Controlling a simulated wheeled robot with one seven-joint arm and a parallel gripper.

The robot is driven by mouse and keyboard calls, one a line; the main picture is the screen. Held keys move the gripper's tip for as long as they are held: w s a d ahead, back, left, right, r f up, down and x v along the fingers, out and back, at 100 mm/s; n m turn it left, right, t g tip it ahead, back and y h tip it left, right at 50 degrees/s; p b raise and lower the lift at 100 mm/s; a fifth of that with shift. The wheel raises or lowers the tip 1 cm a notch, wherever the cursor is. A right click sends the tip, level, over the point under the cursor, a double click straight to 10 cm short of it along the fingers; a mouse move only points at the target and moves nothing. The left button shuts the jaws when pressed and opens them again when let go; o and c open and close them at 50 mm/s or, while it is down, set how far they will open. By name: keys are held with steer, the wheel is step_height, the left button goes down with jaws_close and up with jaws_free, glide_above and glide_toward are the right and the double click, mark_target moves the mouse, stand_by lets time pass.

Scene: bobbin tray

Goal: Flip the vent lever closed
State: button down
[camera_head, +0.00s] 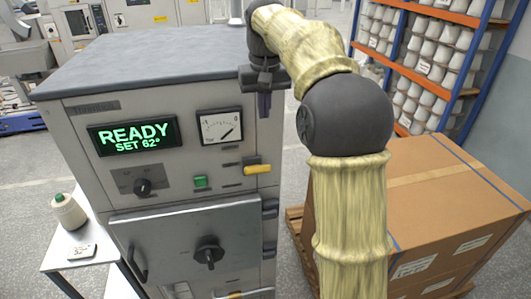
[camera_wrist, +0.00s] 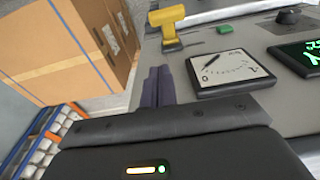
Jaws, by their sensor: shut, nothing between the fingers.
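A yellow lever (camera_head: 257,169) sits on the front panel of the grey machine (camera_head: 95,195), near its right edge; its handle lies about level. It also shows in the wrist view (camera_wrist: 170,27), top centre, with its mount on the panel. I take it for the vent lever, but the labels by it are too small to read. My gripper (camera_head: 264,105) is shut and empty, pointing down in front of the panel's upper right corner, above the lever and apart from it. Its closed fingers show in the wrist view (camera_wrist: 158,88), with a clear gap to the lever.
A dial gauge (camera_head: 220,127) is close to the left of my fingers. A green button (camera_head: 200,182), a black knob (camera_head: 143,187) and a lit READY display (camera_head: 133,137) are on the panel. Cardboard boxes (camera_head: 430,190) stand to the right. Another yellow part (camera_head: 236,294) shows low down.

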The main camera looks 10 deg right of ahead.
steer(key=p, duration=0.1)
glide_above(256, 170)
steer(key=w+d, duration=0.3)
steer(key=w, duration=0.2)
step_height(256, 170, down, 9)
steer(key=s+f+p, duration=0.1)
steer(key=s+f, duration=0.2)
steer(key=shift+d+f, duration=0.1)
steer(key=shift+w+f, duration=0.1)
steer(key=shift+f, duration=0.1)
steer(key=shift+f, duration=0.15)
